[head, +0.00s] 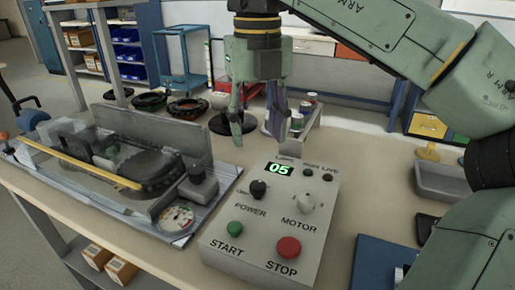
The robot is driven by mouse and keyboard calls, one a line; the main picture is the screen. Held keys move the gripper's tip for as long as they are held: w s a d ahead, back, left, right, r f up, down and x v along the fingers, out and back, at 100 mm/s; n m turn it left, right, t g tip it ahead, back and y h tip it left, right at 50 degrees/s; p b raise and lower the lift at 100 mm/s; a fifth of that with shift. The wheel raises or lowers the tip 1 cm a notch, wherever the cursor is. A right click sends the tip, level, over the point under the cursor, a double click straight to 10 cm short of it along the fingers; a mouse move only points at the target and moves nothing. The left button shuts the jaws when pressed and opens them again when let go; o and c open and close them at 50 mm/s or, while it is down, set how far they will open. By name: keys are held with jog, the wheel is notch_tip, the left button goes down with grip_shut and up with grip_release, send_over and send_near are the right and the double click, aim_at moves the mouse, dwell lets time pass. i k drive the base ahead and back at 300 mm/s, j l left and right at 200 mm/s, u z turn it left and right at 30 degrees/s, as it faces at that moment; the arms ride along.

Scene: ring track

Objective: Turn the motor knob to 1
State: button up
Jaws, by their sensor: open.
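The control box (264,237) is grey and stands on the table in the lower middle of the head view. Its white motor knob (306,202) is on the right, above the MOTOR label. A black power knob (258,189) is to its left. A small display (279,169) reads 05 in green. A green START button (235,229) and a red STOP button (289,247) are below. My gripper (258,138) points down, open and empty, above and behind the box, apart from the motor knob. The exact setting the motor knob points to is too small to read.
The ring track machine (120,170) with a yellow bar fills the left of the table. A small rack with cans (297,122) stands behind the box. A grey bin (440,183) and a blue panel (370,265) lie to the right. Some tabletop beside the box is clear.

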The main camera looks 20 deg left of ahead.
aim_at(305, 201)
jog(key=k, duration=1)
